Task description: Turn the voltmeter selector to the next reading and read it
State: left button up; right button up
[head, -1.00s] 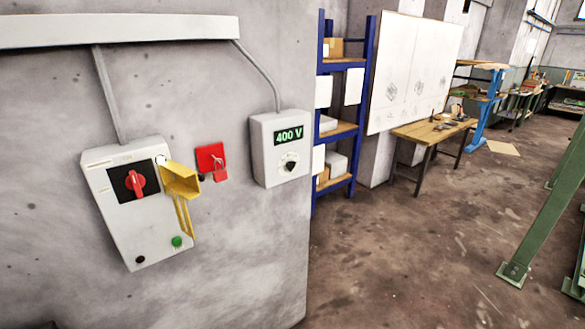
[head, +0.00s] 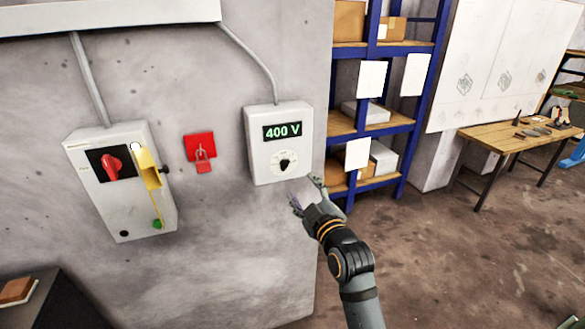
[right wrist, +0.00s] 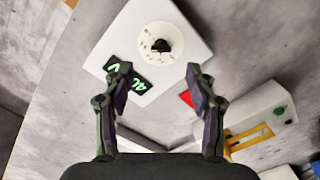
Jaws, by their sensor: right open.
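The voltmeter (head: 297,113) is a pale grey box on the wall in the head view. Its display (head: 282,131) reads 400 V in green. Below the display, the black selector knob (head: 285,164) sits on a white round dial. My right gripper (head: 306,190) is open and empty just below the voltmeter's lower right, apart from the knob in the picture. In the right wrist view, the open fingers (right wrist: 160,85) show below the knob (right wrist: 160,45), with the display (right wrist: 128,77) partly hidden behind a finger. My left gripper is not in view.
A switch box (head: 135,205) with a red rotary switch and yellow flap hangs to the left. A red padlock plate (head: 199,146) is between the boxes. A blue shelf (head: 412,120) stands right of the wall's edge. A dark cabinet (head: 60,300) is at lower left.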

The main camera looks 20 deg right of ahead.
aim_at(286, 167)
jog(key=w+p, duration=0.1)
jog(key=w, duration=0.2)
jog(key=w+a+p, duration=0.1)
jog(key=w, duration=0.3)
jog(key=w+p, duration=0.1)
jog(key=w, duration=0.2)
jog(key=shift+w+a+r, duration=0.15)
jog(key=shift+w+r, duration=0.1)
jog(key=shift+r, duration=0.05)
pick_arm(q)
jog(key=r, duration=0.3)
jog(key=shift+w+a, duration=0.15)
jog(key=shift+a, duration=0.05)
pick_arm(e)
jog(key=shift+c, duration=0.2)
jog(key=c, duration=1.1)
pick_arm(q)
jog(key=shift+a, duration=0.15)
